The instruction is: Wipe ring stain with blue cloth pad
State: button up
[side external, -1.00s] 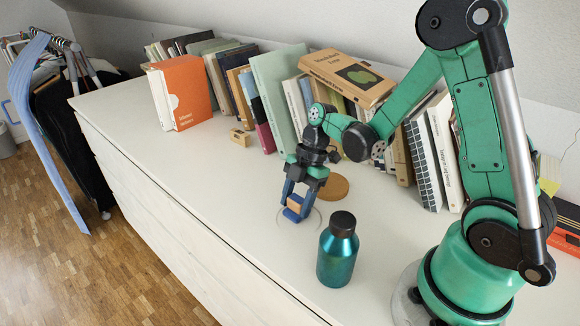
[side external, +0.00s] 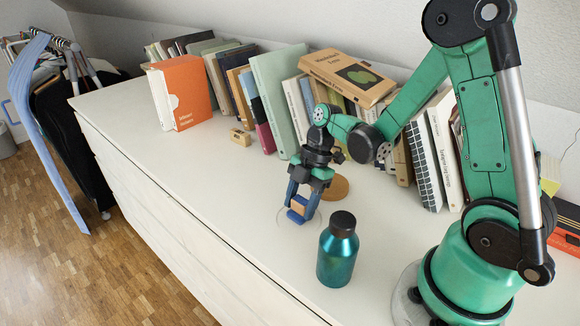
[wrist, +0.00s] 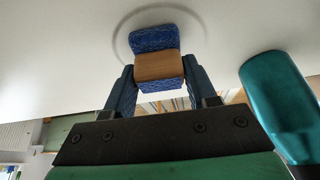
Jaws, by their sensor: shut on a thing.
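My gripper (side external: 303,203) points down at the white dresser top, its two blue fingers shut on the blue cloth pad (side external: 294,216). The pad has a tan wooden block on its back; in the wrist view the blue cloth (wrist: 153,38) shows beyond the block, which sits between the fingers. The ring stain (side external: 279,217) is a faint grey circle on the dresser top, and the pad is over it, hiding part. In the wrist view the ring's arc (wrist: 117,38) curves around the pad. I cannot tell whether the pad presses on the surface.
A teal bottle (side external: 337,256) with a black cap stands close in front of the gripper, to the right. A round cork coaster (side external: 336,187) lies behind it. A row of books (side external: 277,95) lines the wall. The dresser top to the left (side external: 190,160) is clear.

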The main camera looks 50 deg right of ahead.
jog(key=shift+w, duration=1.95)
notch_tip(320, 180, up, 8)
jog(key=shift+s, duration=0.15)
